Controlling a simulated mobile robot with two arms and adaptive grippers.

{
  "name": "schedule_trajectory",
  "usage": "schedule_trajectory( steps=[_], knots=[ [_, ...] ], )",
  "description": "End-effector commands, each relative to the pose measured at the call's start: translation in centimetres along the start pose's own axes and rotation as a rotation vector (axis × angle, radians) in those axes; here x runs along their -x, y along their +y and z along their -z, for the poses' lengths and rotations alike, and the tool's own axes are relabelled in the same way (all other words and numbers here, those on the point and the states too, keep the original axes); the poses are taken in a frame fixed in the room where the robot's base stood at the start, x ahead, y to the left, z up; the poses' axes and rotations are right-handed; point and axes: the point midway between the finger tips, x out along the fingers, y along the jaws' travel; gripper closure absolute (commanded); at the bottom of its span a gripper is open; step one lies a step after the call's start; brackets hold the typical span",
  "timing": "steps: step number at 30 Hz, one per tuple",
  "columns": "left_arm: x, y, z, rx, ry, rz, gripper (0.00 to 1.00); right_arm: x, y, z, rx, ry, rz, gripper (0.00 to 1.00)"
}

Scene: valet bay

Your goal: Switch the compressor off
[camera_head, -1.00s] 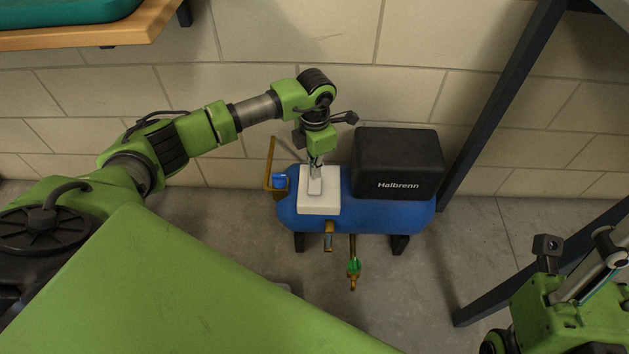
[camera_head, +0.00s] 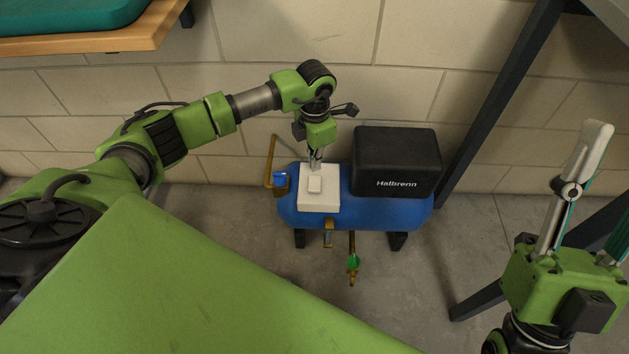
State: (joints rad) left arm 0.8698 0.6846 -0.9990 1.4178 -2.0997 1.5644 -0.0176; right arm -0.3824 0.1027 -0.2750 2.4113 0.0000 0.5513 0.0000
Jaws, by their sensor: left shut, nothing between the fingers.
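The compressor (camera_head: 385,214) stands on the floor against the wall, with a blue tank and a black box marked Halbrenn on its right part. A white switch box (camera_head: 319,202) sits on the left part of the tank, with a small pale rocker (camera_head: 315,184) on its top. My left gripper (camera_head: 315,166) points down at the back edge of the rocker, shut and empty. I cannot tell whether its tips touch the rocker. My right gripper (camera_head: 590,190) is raised at the right, far from the compressor; its finger spacing is not clear.
A brass valve with a green handle (camera_head: 352,262) hangs at the tank's front. A blue-capped fitting and brass pipe (camera_head: 280,180) are at its left end. A dark slanted frame leg (camera_head: 500,100) stands right of it. A wooden shelf (camera_head: 150,30) juts out at upper left.

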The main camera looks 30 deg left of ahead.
Motion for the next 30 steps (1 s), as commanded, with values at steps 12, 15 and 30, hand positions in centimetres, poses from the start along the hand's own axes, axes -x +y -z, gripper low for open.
schedule_trajectory(
  steps=[12,15,30],
  knots=[
    [0.9,0.0,0.0,0.000,0.000,0.000,1.00,0.0,0.3,-3.4,0.009,-0.159,-0.005,0.60],
    [1.1,0.0,0.0,0.000,0.000,0.000,1.00,0.1,0.4,-4.2,0.011,-0.197,-0.006,0.60],
    [2.1,0.0,0.0,0.000,0.000,0.000,1.00,1.1,0.9,-8.0,0.020,-0.387,-0.014,0.60]
  ],
)
